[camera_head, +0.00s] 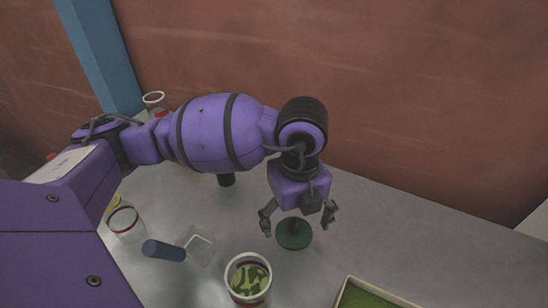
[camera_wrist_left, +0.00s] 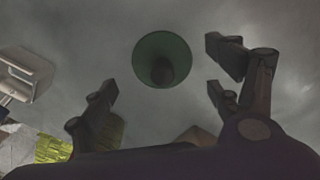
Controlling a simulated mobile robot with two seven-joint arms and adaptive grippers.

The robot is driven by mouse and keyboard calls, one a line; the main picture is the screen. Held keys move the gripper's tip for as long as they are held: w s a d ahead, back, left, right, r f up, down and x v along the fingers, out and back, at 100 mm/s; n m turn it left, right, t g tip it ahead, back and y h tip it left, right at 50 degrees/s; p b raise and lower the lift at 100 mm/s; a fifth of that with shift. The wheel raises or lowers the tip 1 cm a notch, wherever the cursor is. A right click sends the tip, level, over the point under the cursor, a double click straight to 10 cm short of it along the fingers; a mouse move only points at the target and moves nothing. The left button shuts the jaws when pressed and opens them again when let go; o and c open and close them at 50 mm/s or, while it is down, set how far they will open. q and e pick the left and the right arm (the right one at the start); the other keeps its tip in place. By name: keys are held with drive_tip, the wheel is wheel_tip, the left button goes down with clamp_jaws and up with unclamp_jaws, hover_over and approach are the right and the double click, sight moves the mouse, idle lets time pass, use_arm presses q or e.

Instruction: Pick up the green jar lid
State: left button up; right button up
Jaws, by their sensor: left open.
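The green jar lid (camera_head: 294,241) is a round disc with a dark knob on top. It lies flat on the grey table, and it also shows in the left wrist view (camera_wrist_left: 150,48). My left gripper (camera_head: 297,229) points down over the lid with its fingers spread and nothing between them. In the left wrist view, the lid appears beyond the open fingers (camera_wrist_left: 163,80), roughly between their tips. The head view partly hides the knob behind the gripper. I cannot tell the exact height of the fingertips above the lid. My right gripper is in neither view.
An open jar (camera_head: 248,287) with green contents stands in front of the lid. A green-bottomed tray (camera_head: 372,297) is at front right. The table right of the lid is clear.

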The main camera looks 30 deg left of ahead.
sight(294, 222)
use_arm(q)
wheel_tip(294, 222, down, 3)
drive_tip(key=shift+w+f, duration=0.1)
drive_tip(key=shift+f, duration=0.1)
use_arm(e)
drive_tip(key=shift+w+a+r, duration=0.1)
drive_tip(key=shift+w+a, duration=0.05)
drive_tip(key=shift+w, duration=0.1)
use_arm(q)
drive_tip(key=c, duration=1)
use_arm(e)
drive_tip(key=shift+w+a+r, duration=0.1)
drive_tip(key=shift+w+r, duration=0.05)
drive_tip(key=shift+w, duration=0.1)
use_arm(q)
drive_tip(key=shift+r, duration=0.15)
